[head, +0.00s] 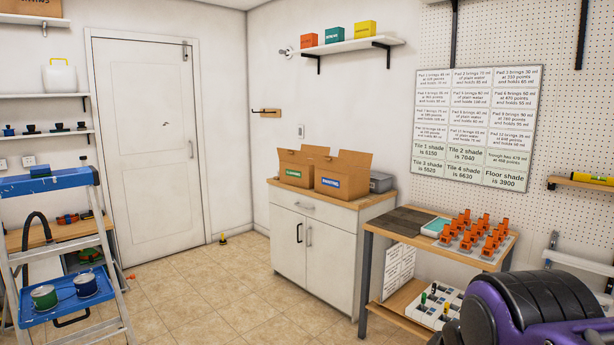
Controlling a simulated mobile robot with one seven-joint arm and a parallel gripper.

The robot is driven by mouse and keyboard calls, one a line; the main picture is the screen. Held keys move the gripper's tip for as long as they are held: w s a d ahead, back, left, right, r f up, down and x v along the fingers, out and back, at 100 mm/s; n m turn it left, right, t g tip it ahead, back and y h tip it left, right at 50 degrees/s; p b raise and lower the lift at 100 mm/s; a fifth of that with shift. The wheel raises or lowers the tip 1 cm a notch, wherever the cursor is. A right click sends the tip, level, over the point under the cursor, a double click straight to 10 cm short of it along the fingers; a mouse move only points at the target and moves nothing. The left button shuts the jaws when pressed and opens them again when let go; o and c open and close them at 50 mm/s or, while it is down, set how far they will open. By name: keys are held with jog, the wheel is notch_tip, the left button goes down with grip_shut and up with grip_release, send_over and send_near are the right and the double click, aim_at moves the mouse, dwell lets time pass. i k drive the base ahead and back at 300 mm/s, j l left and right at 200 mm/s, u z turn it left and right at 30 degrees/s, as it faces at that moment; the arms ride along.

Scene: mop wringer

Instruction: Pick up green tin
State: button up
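A green tin (44,298), short and round with a pale rim, stands upright on the blue tray (62,313) of the stepladder at the lower left. A similar blue tin (86,285) stands just to its right on the same tray. A purple and black part of my own arm fills the lower right corner. My gripper is not seen, and nothing of mine is near the green tin.
The stepladder (122,310) stands in front of a wooden bench (62,235). A white cabinet (312,255) bears two cardboard boxes. A wooden table (478,262) at the right holds several orange clamp-like pieces. The tiled floor (215,290) between ladder and cabinet is mostly clear.

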aim_at(45, 298)
jog(key=u, duration=1.75)
jog(key=i+j+z, duration=0.3)
jog(key=i+j, duration=0.3)
jog(key=i, duration=0.25)
jog(key=i+j+z, duration=0.25)
jog(key=i+j, duration=0.5)
jog(key=i+j+z, duration=0.3)
jog(key=i+j, duration=0.4)
jog(key=j, duration=0.2)
